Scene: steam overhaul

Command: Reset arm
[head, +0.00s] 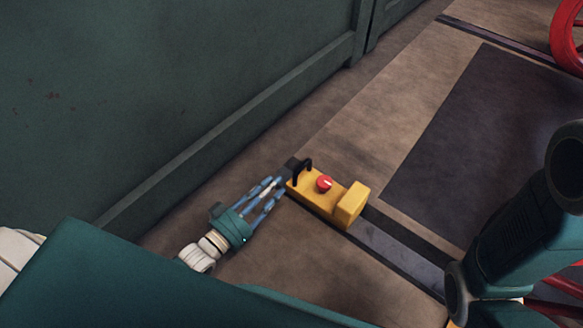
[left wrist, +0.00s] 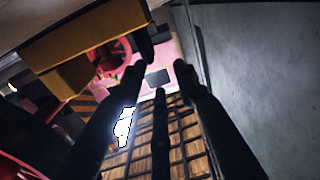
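My left gripper (head: 277,186) is in the middle of the head view, low beside the left end of a yellow box (head: 333,196). The box has a red knob (head: 323,183) on top, a raised block at its right end and a black handle (head: 303,167) at its left end. The fingertips are close to the dark handle end; I cannot tell whether they touch it. In the left wrist view the fingers of the gripper (left wrist: 163,65) stand apart with nothing visible between them. My right gripper is not in view.
A dark green wall (head: 180,90) runs along the left. A dark floor panel (head: 480,150) lies at the right, with a red wheel (head: 567,35) at the top right corner. A yellow surface (left wrist: 85,50) shows close at the upper left of the left wrist view.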

